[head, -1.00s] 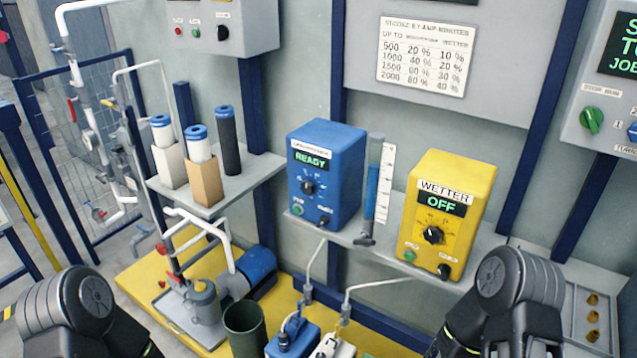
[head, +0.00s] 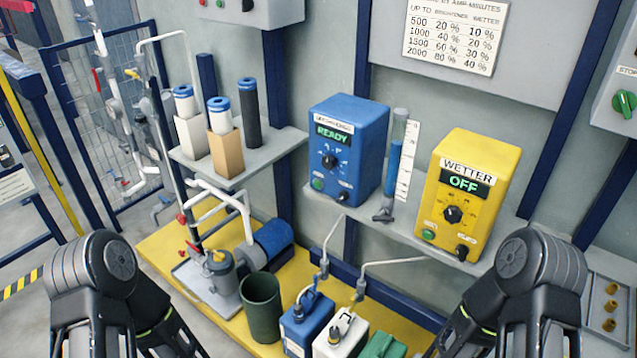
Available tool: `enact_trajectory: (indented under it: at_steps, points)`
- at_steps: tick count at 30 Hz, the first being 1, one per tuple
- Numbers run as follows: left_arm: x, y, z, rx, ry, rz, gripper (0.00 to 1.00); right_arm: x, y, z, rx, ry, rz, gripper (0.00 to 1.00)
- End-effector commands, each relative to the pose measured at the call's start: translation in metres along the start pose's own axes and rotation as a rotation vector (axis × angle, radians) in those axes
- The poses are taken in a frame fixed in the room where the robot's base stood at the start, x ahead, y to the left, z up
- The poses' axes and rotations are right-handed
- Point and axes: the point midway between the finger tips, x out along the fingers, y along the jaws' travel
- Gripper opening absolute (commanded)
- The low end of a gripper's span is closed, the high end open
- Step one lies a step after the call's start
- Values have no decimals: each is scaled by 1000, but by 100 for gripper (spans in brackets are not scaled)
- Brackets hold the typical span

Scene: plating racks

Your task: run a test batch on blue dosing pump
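The blue dosing pump (head: 364,150) stands on a grey wall shelf, and its display (head: 332,135) reads READY. On its front are a dark dial (head: 330,161), a green button (head: 318,184) and a black knob (head: 343,196). A clear tube with blue liquid (head: 393,165) and a white scale stands just right of it. The yellow pump (head: 490,165), labelled WETTER, reads OFF. My two arms show at the lower left and lower right, both apart from the pumps. Neither gripper's fingers are in the picture.
A dosing chart (head: 455,32) hangs on the wall above. Filter cartridges (head: 220,120) stand on a shelf at left. Below are a dark green bin (head: 261,308), a blue canister (head: 305,325) and a white canister (head: 340,335) on a yellow platform (head: 150,243). Thin hoses rise toward the pump shelf.

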Motion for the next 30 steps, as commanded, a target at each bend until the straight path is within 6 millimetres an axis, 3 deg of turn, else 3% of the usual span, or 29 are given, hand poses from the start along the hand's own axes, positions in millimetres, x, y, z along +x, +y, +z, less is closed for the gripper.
enact_trajectory:
  at_steps: [11,24,30]
  points:
    - [0,0,0,0,0,0,60,0,0,0,0,0,0,36]
    - [0,0,0,0,0,0,60,0,0,0,0,0,0,0]
    - [0,0,0,0,0,0,60,0,0,0,0,0,0,0]
